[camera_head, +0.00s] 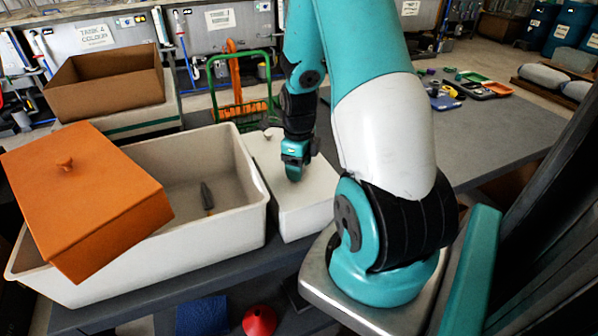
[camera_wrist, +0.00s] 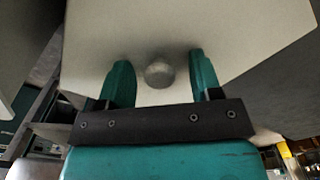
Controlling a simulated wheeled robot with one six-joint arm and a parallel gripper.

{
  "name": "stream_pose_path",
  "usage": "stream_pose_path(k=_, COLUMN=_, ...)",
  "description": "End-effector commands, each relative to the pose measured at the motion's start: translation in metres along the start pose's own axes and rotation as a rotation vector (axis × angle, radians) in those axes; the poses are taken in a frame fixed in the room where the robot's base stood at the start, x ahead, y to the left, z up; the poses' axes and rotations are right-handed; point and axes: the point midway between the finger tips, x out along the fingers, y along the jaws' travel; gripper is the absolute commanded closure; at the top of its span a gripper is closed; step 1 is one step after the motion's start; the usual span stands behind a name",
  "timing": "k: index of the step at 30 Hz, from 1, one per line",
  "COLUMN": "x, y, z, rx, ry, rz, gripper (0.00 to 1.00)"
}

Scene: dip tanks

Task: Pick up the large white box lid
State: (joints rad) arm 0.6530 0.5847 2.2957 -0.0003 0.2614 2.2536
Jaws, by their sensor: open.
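The large white box lid (camera_head: 302,200) lies on the grey table, right of the large white open box (camera_head: 218,240). In the wrist view the lid (camera_wrist: 235,40) fills the upper middle, with a round knob (camera_wrist: 159,74) on it. My gripper (camera_head: 294,170) is over the lid in the head view. In the wrist view my gripper (camera_wrist: 160,75) is open, with one finger to each side of the knob. A gap shows between each finger and the knob. In the head view my gripper hides the knob.
An orange lid (camera_head: 85,195) with a knob rests tilted on the white box's left end. A dark tool stands inside that box. A brown open box (camera_head: 105,82) is behind. The table (camera_head: 480,135) is clear on the right, up to coloured trays (camera_head: 478,84) with small items.

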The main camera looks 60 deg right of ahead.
Motion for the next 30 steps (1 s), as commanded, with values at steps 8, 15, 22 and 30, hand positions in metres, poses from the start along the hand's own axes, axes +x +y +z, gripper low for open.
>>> stream_pose_path(k=8, x=0.0, y=0.0, z=0.0, rx=0.0, ry=0.0, rz=0.0, gripper=0.74)
stream_pose_path(k=15, x=-0.001, y=0.0, z=0.0, rx=0.0, ry=-0.001, rz=-0.001, gripper=1.0)
stream_pose_path(k=22, x=-0.004, y=-0.001, z=0.001, rx=0.0, ry=-0.002, rz=-0.002, gripper=1.0)
stream_pose_path(k=30, x=-0.045, y=-0.002, z=0.001, rx=0.0, ry=-0.006, rz=-0.008, gripper=1.0)
